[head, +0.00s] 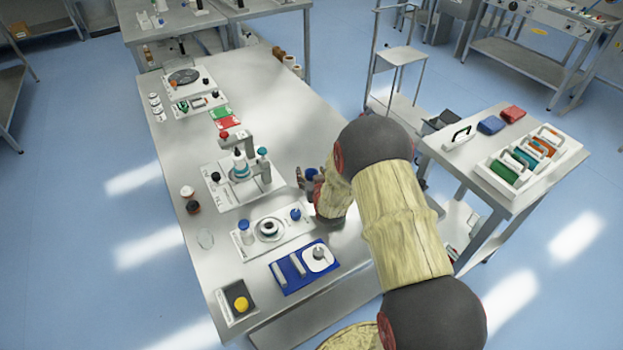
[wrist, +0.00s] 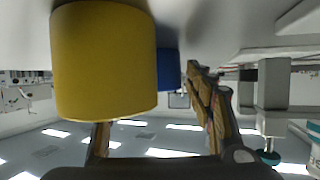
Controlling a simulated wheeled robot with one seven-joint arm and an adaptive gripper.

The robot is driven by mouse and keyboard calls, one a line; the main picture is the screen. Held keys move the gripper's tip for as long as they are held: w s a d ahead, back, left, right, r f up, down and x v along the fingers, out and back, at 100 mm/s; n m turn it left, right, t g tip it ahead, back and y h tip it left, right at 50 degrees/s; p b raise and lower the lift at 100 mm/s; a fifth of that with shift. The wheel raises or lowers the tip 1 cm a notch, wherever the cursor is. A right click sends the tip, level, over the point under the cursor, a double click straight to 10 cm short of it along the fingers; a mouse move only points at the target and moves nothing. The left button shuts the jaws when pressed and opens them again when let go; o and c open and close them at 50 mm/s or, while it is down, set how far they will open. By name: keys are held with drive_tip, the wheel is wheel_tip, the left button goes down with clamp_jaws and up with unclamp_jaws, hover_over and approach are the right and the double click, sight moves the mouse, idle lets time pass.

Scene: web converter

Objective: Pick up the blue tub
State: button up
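The blue tub (wrist: 168,69) stands on the table in the wrist view, which looks upside down. It is partly hidden behind a larger-looking yellow tub (wrist: 103,60). My gripper (wrist: 155,110) is open, with its right finger tilted toward the blue tub's side. The left finger's tip is hidden by the yellow tub. In the head view, my gripper (head: 312,183) is low over the table's right side, and a small blue top (head: 311,172) shows beside its dark fingers. I cannot tell whether either finger touches a tub.
On the metal table (head: 262,90), a dispenser station (head: 240,172) stands left of my gripper. A white tray with blue-capped bottles (head: 270,229) and a blue mat (head: 290,282) lie nearer. A side table (head: 472,165) with a rack stands right of my arm.

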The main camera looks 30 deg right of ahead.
drive_tip(key=c, duration=0.9)
drive_tip(key=shift+r, duration=0.1)
